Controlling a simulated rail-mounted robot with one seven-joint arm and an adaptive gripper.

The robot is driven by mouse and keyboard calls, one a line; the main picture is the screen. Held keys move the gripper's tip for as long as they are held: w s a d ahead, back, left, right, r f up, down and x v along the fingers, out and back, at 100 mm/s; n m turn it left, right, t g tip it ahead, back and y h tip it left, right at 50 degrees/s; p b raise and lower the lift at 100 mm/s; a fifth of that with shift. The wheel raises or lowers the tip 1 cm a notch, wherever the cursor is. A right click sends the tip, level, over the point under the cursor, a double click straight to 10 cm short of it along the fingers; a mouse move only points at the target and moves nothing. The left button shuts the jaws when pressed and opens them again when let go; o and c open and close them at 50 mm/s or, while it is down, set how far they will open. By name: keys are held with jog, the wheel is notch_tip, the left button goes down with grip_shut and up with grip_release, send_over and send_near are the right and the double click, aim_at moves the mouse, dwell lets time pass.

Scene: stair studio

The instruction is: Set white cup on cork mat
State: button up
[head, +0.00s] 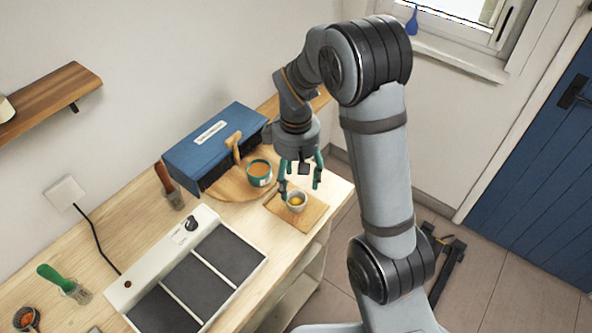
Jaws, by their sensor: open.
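The white cup (296,204) is small, with something yellow-orange inside. It appears upright on the tan square cork mat (315,212) near the right end of the bench. My gripper (300,186) points down just above the cup, its teal fingers spread apart. The left finger comes close to the cup's rim; I cannot tell whether it touches. The right finger is clear of the cup.
A teal mug (260,181) stands left of my gripper on a round wooden board (227,187). Behind it is a blue box (205,150). A dark-panelled hotplate (200,283) lies in front. The bench edge (333,217) is close on the right.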

notch_tip(320, 180, up, 4)
send_over(296, 205)
jog(key=shift+r, duration=0.1)
dwell(0.5)
notch_tip(296, 205, down, 13)
jog(key=shift+f, duration=0.1)
notch_tip(296, 205, up, 5)
jog(key=shift+w+f, duration=0.1)
dwell(0.4)
